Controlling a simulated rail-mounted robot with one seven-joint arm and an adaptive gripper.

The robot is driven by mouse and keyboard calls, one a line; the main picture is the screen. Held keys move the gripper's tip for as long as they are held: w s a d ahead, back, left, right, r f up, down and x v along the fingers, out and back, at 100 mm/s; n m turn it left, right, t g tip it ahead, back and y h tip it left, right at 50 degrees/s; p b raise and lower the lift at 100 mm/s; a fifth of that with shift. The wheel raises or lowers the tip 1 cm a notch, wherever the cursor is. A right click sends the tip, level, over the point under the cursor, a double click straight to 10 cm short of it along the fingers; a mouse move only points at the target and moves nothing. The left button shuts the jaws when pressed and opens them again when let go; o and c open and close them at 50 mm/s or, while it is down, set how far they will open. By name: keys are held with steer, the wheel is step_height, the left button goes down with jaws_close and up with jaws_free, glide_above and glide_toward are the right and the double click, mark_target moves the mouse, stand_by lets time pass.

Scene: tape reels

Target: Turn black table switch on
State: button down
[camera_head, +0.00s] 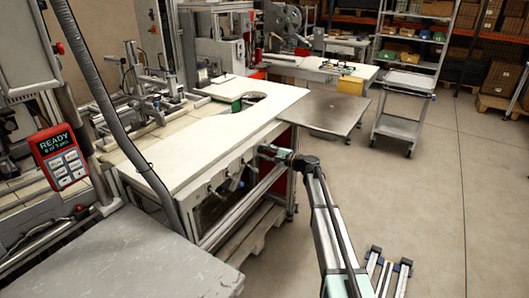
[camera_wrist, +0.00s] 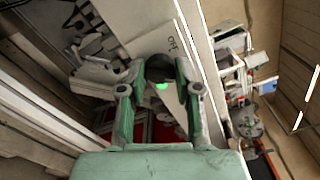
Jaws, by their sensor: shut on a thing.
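The white-topped table (camera_head: 215,140) stands in the middle of the head view. My gripper (camera_head: 264,152) is at its front edge, near the right end, reaching in from the right. In the wrist view, my gripper's two green fingers (camera_wrist: 160,74) are closed around the black switch (camera_wrist: 180,72) at the table edge. The fingers hide part of the switch. A bright green light shows between them. A small dark marking sits on the white edge just beyond. The exact turn of the switch cannot be told. In the head view my gripper hides the switch.
Other fittings (camera_head: 213,193) sit along the same front edge to the left. A grey metal plate (camera_head: 325,112) adjoins the table's right end. A red handheld panel (camera_head: 60,155) reads READY at the left. A trolley (camera_head: 402,105) stands back right. The floor at right is mostly clear.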

steer(key=c, duration=0.8)
jaws_free()
steer(key=v, duration=1.2)
